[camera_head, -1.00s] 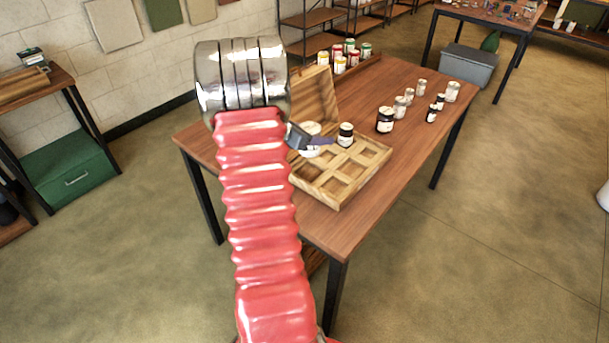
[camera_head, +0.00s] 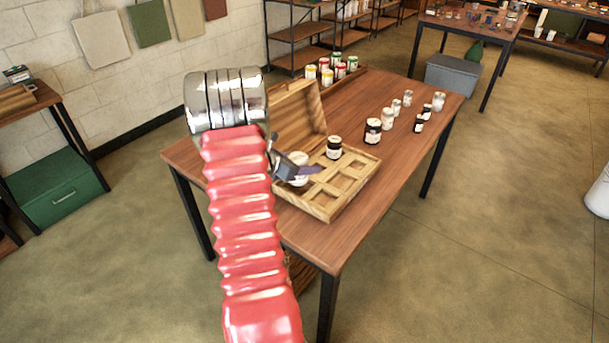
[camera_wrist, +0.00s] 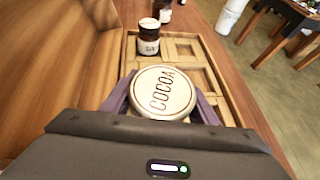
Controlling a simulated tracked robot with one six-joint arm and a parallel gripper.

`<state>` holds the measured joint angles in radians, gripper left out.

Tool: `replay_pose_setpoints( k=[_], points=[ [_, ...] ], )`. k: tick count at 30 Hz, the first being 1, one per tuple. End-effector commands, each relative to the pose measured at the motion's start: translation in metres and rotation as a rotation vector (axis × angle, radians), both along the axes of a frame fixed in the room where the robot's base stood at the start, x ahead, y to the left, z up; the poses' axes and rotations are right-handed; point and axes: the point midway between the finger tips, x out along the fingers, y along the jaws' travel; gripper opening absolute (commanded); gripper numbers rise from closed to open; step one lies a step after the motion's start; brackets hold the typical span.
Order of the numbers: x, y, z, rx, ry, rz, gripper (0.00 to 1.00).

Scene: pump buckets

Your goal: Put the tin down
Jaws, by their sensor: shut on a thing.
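The tin is a round pale one with "COCOA" on its lid (camera_wrist: 162,93); it also shows in the head view (camera_head: 299,165), partly hidden by my gripper. My gripper (camera_head: 304,174) is shut on the tin, with a purple finger on each side of it in the wrist view. The tin is at the near left part of the wooden compartment box (camera_head: 327,211); I cannot tell whether its base touches the box. A dark jar with a white label (camera_head: 334,147) stands in a far compartment, apart from the tin.
The box's open lid (camera_head: 296,120) rises at its left. Several jars, including a dark one (camera_head: 373,131), stand on the table to the right. Several coloured tins (camera_head: 325,76) stand behind the lid. The table's near right part (camera_head: 385,190) is clear.

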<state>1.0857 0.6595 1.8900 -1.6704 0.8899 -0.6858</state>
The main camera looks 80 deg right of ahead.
Motion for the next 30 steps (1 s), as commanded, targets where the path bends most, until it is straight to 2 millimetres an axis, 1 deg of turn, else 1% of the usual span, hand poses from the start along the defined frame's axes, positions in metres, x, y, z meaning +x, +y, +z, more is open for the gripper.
replay_pose_setpoints(
  k=[5,8,15,18,29,30],
  points=[
    [0.0,0.0,0.001,-0.001,0.0,0.0,0.26],
    [0.0,0.0,-0.003,0.0,0.0,-0.001,0.26],
    [-0.001,0.0,-0.03,0.002,0.001,-0.001,0.26],
    [-0.001,0.0,-0.036,0.0,0.0,-0.001,0.26],
    [-0.001,0.0,-0.038,-0.001,0.0,-0.001,0.26],
    [-0.002,0.0,-0.039,0.0,0.0,-0.001,0.55]
  ],
)
